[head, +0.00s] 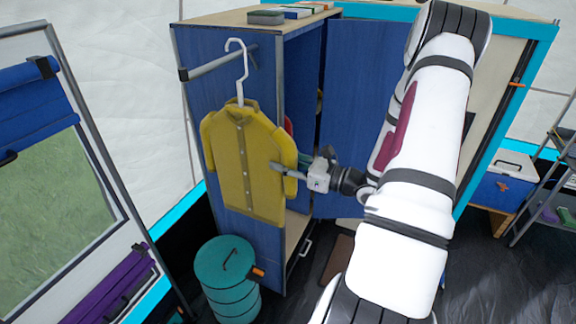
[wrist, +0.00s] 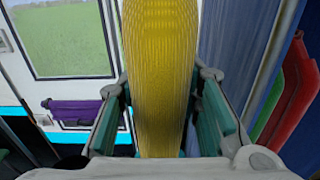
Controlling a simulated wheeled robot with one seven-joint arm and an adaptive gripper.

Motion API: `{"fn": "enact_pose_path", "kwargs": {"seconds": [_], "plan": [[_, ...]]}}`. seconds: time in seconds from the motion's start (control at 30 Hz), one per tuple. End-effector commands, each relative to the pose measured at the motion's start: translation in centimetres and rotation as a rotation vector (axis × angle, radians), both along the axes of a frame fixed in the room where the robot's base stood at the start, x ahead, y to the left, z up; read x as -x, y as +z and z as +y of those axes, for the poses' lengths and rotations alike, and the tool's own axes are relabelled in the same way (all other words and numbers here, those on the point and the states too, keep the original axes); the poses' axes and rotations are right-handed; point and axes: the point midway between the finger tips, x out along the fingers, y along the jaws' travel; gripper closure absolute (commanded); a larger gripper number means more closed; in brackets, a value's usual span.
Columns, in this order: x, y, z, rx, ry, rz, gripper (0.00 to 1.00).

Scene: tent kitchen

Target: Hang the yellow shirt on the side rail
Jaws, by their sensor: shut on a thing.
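The yellow shirt (head: 240,160) hangs upright on a white hanger (head: 243,80) in front of the blue cabinet side. The side rail (head: 212,66) sticks out from that cabinet side to the left. The hanger's hook is at the rail in the head view, its curve showing above it; I cannot tell whether it rests on the rail. My gripper (head: 284,171) is shut on the right edge of the shirt, near the sleeve. In the wrist view the shirt (wrist: 160,70) fills the space between the two fingers and hides what lies behind.
A teal canister (head: 230,285) stands on the floor below the shirt. The blue cabinet's door (head: 345,120) is open beside my arm. Red and green clothes (wrist: 290,90) show at right in the wrist view. A window panel (head: 50,190) stands at left.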

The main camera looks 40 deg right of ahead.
Motion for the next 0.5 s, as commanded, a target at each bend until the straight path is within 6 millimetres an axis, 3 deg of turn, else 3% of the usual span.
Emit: {"fn": "enact_pose_path", "kwargs": {"seconds": [0.5], "plan": [[-3.7,0.0,1.3,0.000,0.001,-0.002,1.00]]}}
